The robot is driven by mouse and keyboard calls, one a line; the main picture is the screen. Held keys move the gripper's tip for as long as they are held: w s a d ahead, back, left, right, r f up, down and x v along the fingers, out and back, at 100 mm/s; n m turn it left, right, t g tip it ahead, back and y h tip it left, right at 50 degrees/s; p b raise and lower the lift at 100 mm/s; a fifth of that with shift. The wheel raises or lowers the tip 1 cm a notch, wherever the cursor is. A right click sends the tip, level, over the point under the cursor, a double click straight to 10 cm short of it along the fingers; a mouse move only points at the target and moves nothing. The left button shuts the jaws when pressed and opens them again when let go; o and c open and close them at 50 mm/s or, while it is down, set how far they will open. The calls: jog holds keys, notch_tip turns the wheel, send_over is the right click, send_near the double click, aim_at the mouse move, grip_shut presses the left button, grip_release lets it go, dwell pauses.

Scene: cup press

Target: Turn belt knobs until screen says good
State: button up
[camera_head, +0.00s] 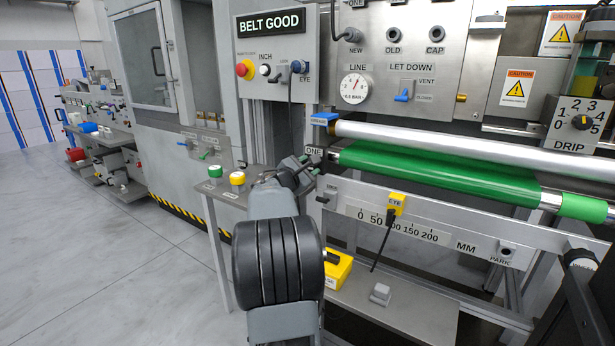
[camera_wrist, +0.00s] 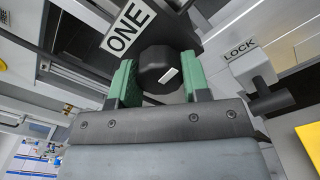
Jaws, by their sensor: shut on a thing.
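The screen (camera_head: 270,23) at the top of the grey panel reads "BELT GOOD". My gripper (camera_head: 308,172) is at the left end of the green belt roller (camera_head: 430,168), just below the "ONE" label (camera_head: 314,152). In the wrist view, my gripper's green fingers (camera_wrist: 156,80) are shut on a black knob (camera_wrist: 158,66) with a white mark on its face. The "ONE" label also shows above the knob in the wrist view (camera_wrist: 128,25). A black "LOCK" handle (camera_wrist: 265,95) is to the right of the knob, apart from my fingers.
A yellow "EYE" block (camera_head: 397,203) sits on the millimetre scale (camera_head: 420,232) below the belt. A DRIP dial (camera_head: 582,122) is at the far right. A table with green and yellow buttons (camera_head: 237,178) stands left of my arm. The floor at left is clear.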

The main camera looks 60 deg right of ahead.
jog(key=shift+m, duration=0.3)
dwell(0.4)
jog(key=o, duration=0.9)
jog(key=shift+o, duration=0.2)
jog(key=a+p, duration=0.2)
jog(key=a, duration=1.1)
jog(key=shift+a, duration=0.4)
